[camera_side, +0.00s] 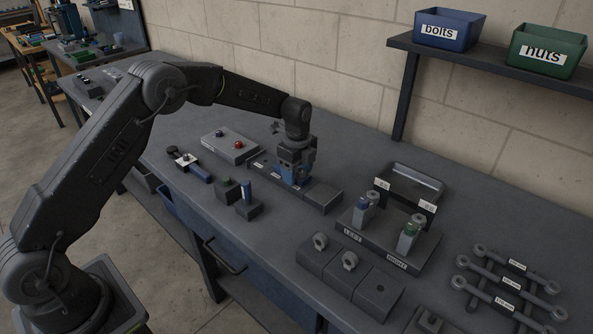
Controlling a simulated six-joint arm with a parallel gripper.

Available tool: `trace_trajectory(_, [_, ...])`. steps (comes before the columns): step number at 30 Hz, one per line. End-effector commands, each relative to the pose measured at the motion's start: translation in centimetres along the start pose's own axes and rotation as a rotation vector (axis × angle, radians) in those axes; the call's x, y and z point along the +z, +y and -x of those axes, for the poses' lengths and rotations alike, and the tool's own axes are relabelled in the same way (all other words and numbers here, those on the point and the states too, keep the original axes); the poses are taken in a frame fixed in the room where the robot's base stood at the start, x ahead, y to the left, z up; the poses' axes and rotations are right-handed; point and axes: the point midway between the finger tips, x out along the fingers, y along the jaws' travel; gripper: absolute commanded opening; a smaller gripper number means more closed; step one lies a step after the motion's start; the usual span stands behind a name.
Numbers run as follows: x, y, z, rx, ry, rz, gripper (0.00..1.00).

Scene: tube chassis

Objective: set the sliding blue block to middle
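The sliding blue block (292,180) sits on a long, low dark grey rail (322,199) near the middle of the bench. My gripper (293,170) points straight down at the block, and its fingers are at the block's upper part. The gripper's lower end hides much of the block. I cannot tell whether the fingers are closed on it or only around it. The part of the rail right of the gripper is bare.
In front left stand small dark blocks with a blue lever (247,192). To the right is a plate (385,240) with blue-topped and green-topped pieces. Ring blocks (350,270) and labelled bars (507,285) lie in front right.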

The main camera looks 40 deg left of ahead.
Motion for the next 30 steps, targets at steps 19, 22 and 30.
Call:
trace_trajectory(19, [0.0, -0.1, 4.4, -0.005, 0.0, 0.0, 0.68])
trace_trajectory(22, [0.0, -0.1, 6.8, -0.005, 0.0, 0.0, 0.68])
trace_trajectory(30, [0.0, -0.1, 11.9, -0.003, 0.0, 0.0, 0.68])
